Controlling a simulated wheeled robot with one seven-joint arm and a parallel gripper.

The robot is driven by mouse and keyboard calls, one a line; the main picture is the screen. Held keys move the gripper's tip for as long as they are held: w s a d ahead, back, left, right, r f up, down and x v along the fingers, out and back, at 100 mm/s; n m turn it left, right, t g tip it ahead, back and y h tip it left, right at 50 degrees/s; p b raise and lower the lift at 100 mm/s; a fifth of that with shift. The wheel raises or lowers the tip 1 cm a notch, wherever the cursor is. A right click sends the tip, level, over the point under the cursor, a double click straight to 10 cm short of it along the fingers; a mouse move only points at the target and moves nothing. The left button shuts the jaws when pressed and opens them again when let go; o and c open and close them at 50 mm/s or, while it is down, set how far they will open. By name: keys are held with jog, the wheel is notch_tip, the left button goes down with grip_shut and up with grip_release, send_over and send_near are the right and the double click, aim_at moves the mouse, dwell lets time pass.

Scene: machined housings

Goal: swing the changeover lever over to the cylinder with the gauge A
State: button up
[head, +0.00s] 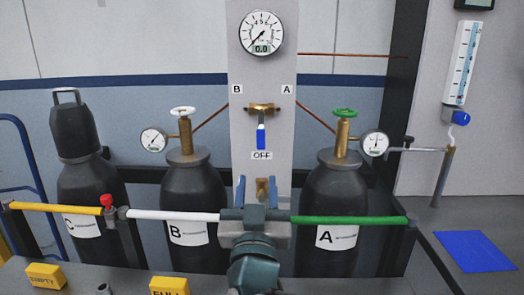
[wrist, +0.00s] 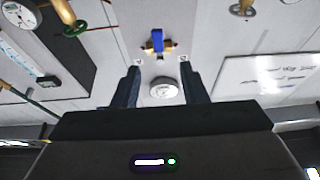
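The changeover lever (head: 261,137) has a blue handle on a brass valve and hangs straight down at the OFF label. It also shows in the wrist view (wrist: 157,42). The panel (head: 285,65) bears a B label at left and an A label (head: 286,90) at right. The black cylinder labelled A (head: 318,195) stands at right, with a green handwheel (head: 345,112) and a side gauge (head: 376,143); its needle is too small to read surely. My gripper (head: 257,184) is below the lever, apart from it. The wrist view shows its fingers (wrist: 160,78) spread and empty.
Cylinder B (head: 188,200) with a white handwheel and cylinder C (head: 88,185) stand left. A panel gauge (head: 261,33) reads 0.0. A yellow, white and green rail (head: 345,219) crosses in front of the cylinders. Yellow tags (head: 45,275) lie in front; a blue mat (head: 474,251) is right.

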aim_at(261, 138)
jog(key=x, duration=0.4)
jog(key=p+x, duration=0.1)
jog(key=x, duration=0.8)
jog(key=shift+w+d+r+p, duration=0.2)
jog(key=shift+r+p, duration=0.15)
grip_shut()
